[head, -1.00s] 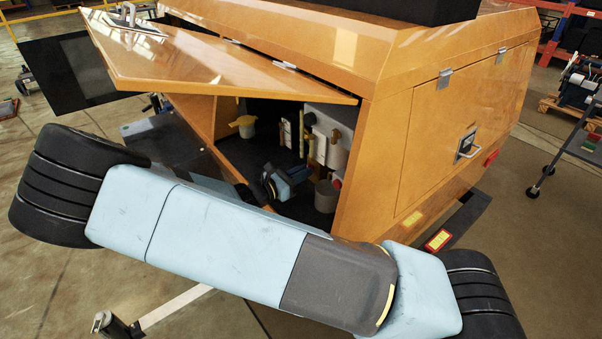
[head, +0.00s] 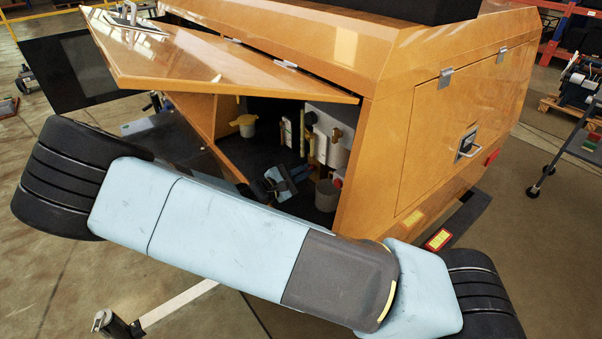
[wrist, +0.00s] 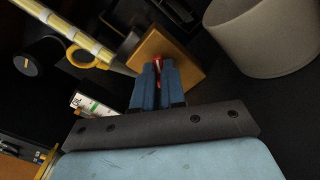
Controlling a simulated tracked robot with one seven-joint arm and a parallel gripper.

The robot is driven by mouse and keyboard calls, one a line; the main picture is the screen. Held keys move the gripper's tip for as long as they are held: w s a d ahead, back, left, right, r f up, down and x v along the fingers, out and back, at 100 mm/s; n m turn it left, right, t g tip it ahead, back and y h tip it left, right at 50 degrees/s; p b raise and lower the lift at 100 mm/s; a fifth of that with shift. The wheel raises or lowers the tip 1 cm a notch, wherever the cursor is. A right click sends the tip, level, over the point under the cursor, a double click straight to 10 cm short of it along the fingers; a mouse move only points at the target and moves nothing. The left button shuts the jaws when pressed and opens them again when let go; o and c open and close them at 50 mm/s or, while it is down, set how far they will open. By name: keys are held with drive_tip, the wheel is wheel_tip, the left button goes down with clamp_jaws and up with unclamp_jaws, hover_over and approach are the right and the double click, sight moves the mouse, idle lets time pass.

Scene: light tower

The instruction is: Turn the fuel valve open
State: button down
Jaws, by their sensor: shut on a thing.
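The fuel valve shows in the wrist view as a small red handle (wrist: 157,62) in front of a tan square plate (wrist: 186,66). The blue fingers of my gripper (wrist: 159,76) are closed around the red handle, hiding most of it. In the head view my gripper (head: 279,183) is inside the open compartment of the orange housing (head: 345,205), low and near the middle.
A grey cup (wrist: 262,38) stands right of my gripper in the wrist view. A yellow ring (wrist: 80,57), a striped tube (wrist: 62,28) and a black knob (wrist: 38,62) are at left. The raised orange door (head: 200,62) overhangs the compartment.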

drive_tip(key=m, duration=0.5)
drive_tip(key=shift+s+d+f+m, duration=0.15)
drive_tip(key=shift+d+m, duration=0.15)
drive_tip(key=shift+d, duration=0.05)
drive_tip(key=m, duration=0.4)
drive_tip(key=shift+f+m, duration=0.15)
drive_tip(key=shift+m, duration=0.15)
drive_tip(key=shift+a, duration=0.15)
drive_tip(key=c, duration=1.2)
unclamp_jaws()
drive_tip(key=v, duration=1.3)
drive_tip(key=shift+s+a, duration=0.2)
drive_tip(key=shift+a, duration=0.15)
